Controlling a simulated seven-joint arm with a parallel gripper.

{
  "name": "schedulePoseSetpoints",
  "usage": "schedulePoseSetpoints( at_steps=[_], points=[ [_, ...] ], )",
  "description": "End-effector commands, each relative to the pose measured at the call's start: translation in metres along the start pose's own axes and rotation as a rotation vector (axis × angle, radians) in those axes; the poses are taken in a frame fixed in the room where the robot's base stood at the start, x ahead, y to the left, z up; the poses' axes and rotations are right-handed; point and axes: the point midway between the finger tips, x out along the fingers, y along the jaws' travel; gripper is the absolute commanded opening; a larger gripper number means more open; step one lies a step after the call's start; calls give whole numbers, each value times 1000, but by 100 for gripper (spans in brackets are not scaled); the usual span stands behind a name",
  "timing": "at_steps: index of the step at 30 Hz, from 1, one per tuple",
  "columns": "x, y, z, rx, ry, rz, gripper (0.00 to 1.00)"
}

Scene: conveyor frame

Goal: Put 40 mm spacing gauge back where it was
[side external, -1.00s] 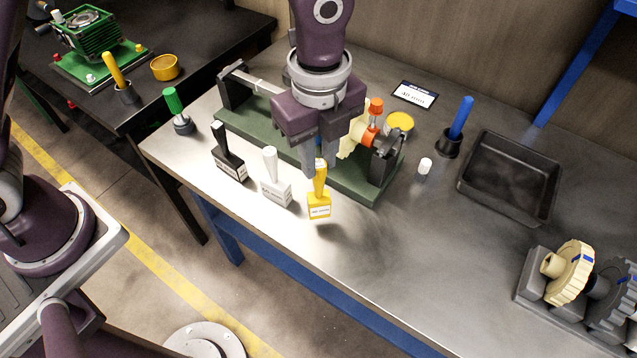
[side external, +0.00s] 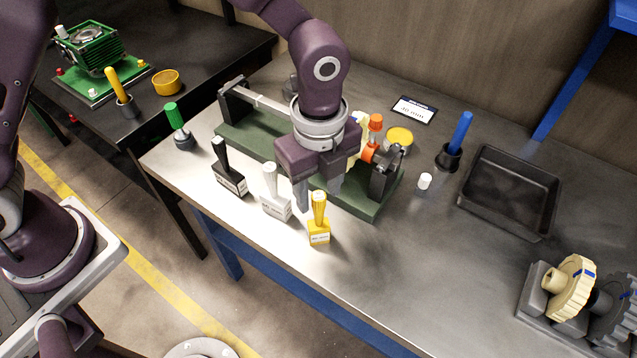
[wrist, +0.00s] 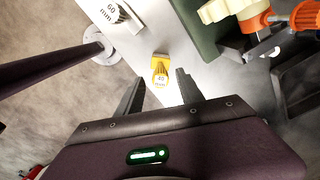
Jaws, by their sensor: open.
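The 40 mm spacing gauge (side external: 319,234) is a yellow block with an upright yellow handle and a white label. It stands on the metal bench near the front edge, at the right end of a row of gauges. In the wrist view the gauge (wrist: 160,72) lies between and just beyond my fingertips, its label reading 40 mm. My gripper (side external: 316,202) is open, with a finger on either side of the handle's line. Gaps show between fingers and gauge in the wrist view. How near the fingers are in height is hard to tell.
A white gauge (side external: 276,205), marked 60 mm in the wrist view, and a black gauge (side external: 230,181) stand to the left. The green fixture base (side external: 358,198) lies behind. A dark tray (side external: 510,190) is at the right. The bench right of the yellow gauge is clear.

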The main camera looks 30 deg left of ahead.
Motion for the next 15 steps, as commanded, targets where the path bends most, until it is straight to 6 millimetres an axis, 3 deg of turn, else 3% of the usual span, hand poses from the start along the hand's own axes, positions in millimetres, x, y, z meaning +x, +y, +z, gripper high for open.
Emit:
schedulePoseSetpoints(
  at_steps=[4, 9, 15],
  points=[
    [-22, -2, 0, -2, 1, -7, 44],
    [-70, -2, 0, -2, 2, -8, 44],
    [-111, -1, 0, -1, 1, -4, 44]
  ],
)
